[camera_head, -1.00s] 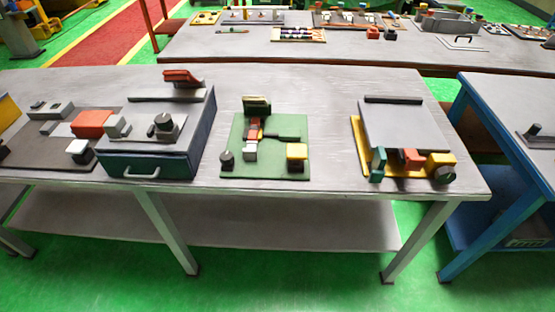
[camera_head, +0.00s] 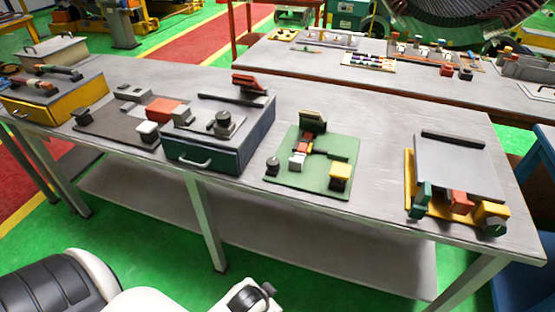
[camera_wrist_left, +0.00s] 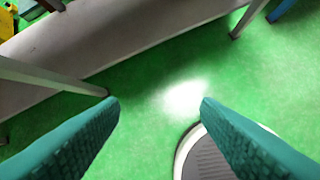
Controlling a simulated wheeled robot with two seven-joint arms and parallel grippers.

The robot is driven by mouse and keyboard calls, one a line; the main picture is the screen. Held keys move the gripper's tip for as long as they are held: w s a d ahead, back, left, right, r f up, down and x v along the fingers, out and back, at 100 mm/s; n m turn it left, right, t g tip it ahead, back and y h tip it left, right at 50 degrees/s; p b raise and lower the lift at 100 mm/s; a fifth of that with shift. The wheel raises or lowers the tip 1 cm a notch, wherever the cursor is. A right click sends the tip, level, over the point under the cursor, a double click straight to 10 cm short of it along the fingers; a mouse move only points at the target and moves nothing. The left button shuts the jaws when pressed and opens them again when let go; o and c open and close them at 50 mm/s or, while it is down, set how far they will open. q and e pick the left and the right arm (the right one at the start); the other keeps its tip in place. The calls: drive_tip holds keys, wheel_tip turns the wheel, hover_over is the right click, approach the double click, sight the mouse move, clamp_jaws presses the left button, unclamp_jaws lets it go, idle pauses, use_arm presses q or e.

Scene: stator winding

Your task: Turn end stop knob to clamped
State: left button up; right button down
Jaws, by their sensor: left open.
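Several knobs show in the head view, and I cannot tell which is the end stop knob. A dark round knob (camera_head: 224,122) stands on top of the blue box (camera_head: 218,158). A small dark knob (camera_head: 272,165) stands at the left corner of the green board (camera_head: 310,183). A dark-faced knob (camera_head: 494,226) sits at the right front of the yellow-based fixture (camera_head: 409,181). In the left wrist view, my left gripper (camera_wrist_left: 160,100) has its teal fingers apart with nothing between them, above the green floor. My right gripper is not in view.
The grey workbench (camera_head: 371,165) holds these fixtures, with bare top between the green board and the yellow-based fixture. A yellow drawer unit (camera_head: 52,103) stands at its left end. Another table (camera_head: 400,84) is behind. A bench leg (camera_wrist_left: 55,75) shows in the left wrist view.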

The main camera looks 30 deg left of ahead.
use_arm(q)
drive_tip(key=w+d+r+m+t, duration=0.1)
drive_tip(key=w+r+m+t, duration=0.1)
drive_tip(key=w+r+t, duration=0.7)
drive_tip(key=w+r+m+t, duration=0.1)
drive_tip(key=w+r+t, duration=0.2)
drive_tip(key=w+r, duration=1.15)
drive_tip(key=w+d+r+m+t+h, duration=0.1)
drive_tip(key=w+d+r+m+h, duration=0.1)
drive_tip(key=d+r+m+h, duration=0.9)
drive_tip(key=m+g+y, duration=0.9)
drive_tip(key=g+y, duration=0.1)
drive_tip(key=g, duration=0.8)
hover_over(273, 161)
wheel_tip(273, 161, down, 2)
wheel_tip(273, 161, down, 12)
drive_tip(key=shift+r+p, duration=0.1)
drive_tip(key=shift+p, duration=0.75)
